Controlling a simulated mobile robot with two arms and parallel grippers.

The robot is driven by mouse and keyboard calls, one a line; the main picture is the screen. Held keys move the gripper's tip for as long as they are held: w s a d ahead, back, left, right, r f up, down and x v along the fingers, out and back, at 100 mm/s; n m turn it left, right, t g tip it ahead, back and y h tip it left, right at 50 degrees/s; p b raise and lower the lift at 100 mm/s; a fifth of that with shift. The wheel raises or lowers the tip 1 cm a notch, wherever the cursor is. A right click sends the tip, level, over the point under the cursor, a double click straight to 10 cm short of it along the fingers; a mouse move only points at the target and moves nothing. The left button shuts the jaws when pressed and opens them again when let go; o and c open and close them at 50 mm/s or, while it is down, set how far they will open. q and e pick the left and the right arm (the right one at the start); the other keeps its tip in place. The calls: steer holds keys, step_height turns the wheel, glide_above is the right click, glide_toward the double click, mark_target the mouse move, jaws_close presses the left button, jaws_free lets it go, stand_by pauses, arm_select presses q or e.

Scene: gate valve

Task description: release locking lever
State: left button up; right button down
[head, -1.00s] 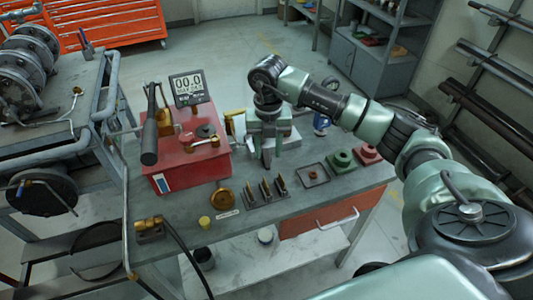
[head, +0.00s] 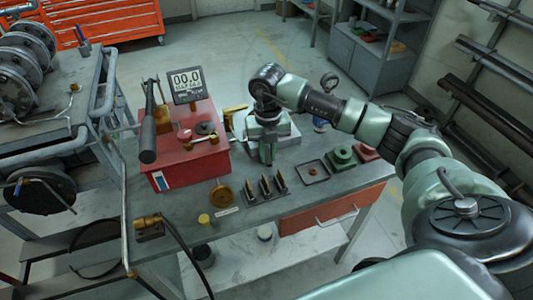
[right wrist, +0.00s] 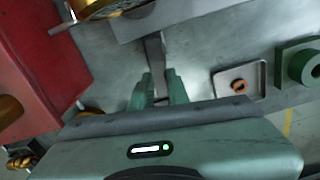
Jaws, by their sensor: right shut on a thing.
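The locking lever appears as a flat grey bar (right wrist: 155,52) in the right wrist view. It runs up from between my fingers to a grey block (right wrist: 185,12) at the top edge. My right gripper (right wrist: 160,93) has its two green fingers shut on the bar. In the head view my right gripper (head: 266,153) points down over the workbench, right of the red box. It hides most of the lever there, and a pale grey block (head: 286,137) shows beside it. My left gripper is in neither view.
The red box (head: 190,160) with a display (head: 186,86) and a black-handled lever (head: 148,135) stands left of my gripper. A brass disc (head: 221,195), several upright pins (head: 272,187), a tray (head: 313,171) and a green block (head: 342,157) lie nearer the bench front.

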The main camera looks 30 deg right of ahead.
steer(key=shift+d+r+n, duration=0.1)
steer(key=shift+d+n, duration=0.2)
steer(key=shift+n, duration=0.8)
steer(key=c, duration=1.4)
jaws_free()
steer(key=shift+s, duration=0.1)
steer(key=shift+o, duration=0.2)
step_height(320, 180, up, 8)
steer(key=shift+f+b, duration=0.1)
steer(key=shift+b, duration=0.5)
